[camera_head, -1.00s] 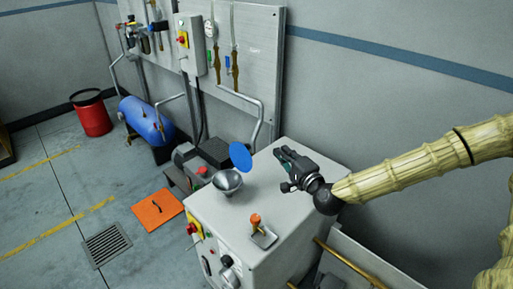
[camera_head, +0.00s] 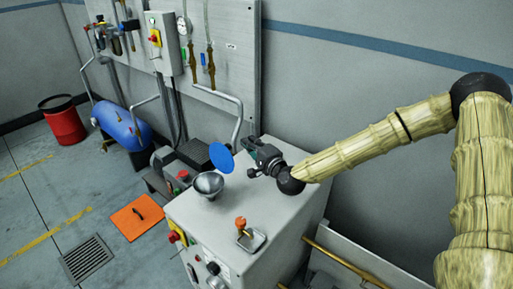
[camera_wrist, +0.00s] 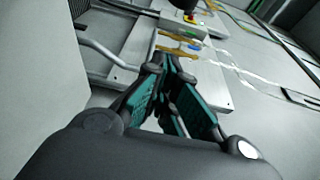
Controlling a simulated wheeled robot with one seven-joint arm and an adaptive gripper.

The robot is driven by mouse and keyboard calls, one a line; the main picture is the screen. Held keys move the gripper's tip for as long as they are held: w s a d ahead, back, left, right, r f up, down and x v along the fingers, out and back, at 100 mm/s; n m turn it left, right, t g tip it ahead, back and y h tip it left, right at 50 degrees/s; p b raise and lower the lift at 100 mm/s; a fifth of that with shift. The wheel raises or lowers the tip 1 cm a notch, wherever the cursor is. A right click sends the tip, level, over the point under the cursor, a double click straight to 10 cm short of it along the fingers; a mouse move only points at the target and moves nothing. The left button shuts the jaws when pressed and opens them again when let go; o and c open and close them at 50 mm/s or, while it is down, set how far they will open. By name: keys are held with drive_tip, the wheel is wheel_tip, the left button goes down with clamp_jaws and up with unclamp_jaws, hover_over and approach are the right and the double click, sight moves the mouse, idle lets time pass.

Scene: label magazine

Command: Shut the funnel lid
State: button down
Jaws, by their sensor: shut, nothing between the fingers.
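The funnel (camera_head: 209,184) is a metal bowl shape on top of the white machine cabinet (camera_head: 270,195), near its left edge. Its round blue lid (camera_head: 222,157) stands raised and tilted at the funnel's right back side, leaving the funnel mouth open. My gripper (camera_head: 251,143) is just right of the lid and behind it, above the cabinet top. It is shut and empty. It looks close to the lid, but I cannot tell whether they touch. In the wrist view the teal-padded fingers (camera_wrist: 169,70) point toward the wall panel, and neither lid nor funnel shows.
An orange-knobbed lever (camera_head: 241,225) stands on the cabinet's front part. A bent grey pipe (camera_head: 228,100) and the wall panel (camera_head: 230,60) are behind my gripper. The cabinet top between lever and gripper is clear. An orange floor plate (camera_head: 137,217) lies at left.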

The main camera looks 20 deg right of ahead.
sight(225, 156)
drive_tip(key=shift+s+a+p, duration=0.15)
drive_tip(key=shift+a+p, duration=0.5)
drive_tip(key=shift+a, duration=1.25)
drive_tip(key=shift+a, duration=0.1)
